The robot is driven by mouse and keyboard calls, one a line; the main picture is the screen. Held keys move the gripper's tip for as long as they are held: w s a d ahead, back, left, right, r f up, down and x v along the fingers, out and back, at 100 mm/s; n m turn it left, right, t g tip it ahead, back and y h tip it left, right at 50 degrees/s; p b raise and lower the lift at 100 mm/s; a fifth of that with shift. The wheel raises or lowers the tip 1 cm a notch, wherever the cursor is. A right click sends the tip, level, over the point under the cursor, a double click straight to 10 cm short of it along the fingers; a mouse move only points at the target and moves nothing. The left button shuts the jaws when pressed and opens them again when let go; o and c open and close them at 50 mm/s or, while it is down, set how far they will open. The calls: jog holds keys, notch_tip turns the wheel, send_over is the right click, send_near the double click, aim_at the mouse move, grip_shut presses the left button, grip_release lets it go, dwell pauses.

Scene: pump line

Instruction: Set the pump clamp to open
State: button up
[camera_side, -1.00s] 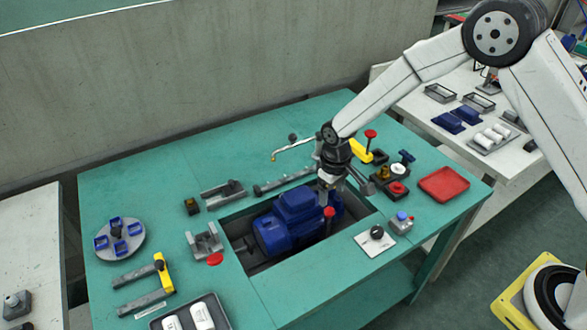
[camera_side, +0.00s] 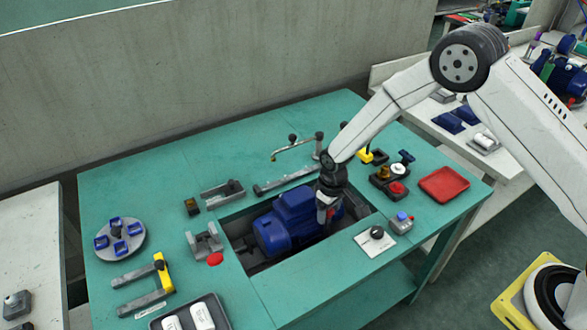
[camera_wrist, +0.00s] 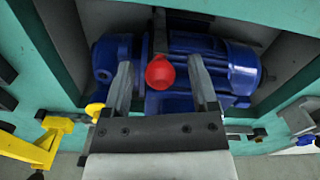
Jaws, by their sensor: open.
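The blue pump (camera_side: 285,222) lies in a recess in the green bench; it also shows in the wrist view (camera_wrist: 225,70). A red round knob (camera_wrist: 160,73) sits over the pump, with a grey bar behind it; I take it for the clamp handle. My gripper (camera_side: 326,214) is low over the pump's right end in the side view. In the wrist view its fingers (camera_wrist: 160,66) are apart, one on each side of the knob. I cannot tell whether they touch it. In the side view my wrist largely hides the knob and clamp.
A switch plate with a black knob (camera_side: 376,233) and a small box with a blue button (camera_side: 399,222) stand right of the recess. A red tray (camera_side: 444,184) lies farther right. A tap-like pipe (camera_side: 297,146) rises behind the recess. A grey bracket (camera_side: 204,243) stands left.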

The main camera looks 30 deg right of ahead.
grip_shut()
dwell(1.3)
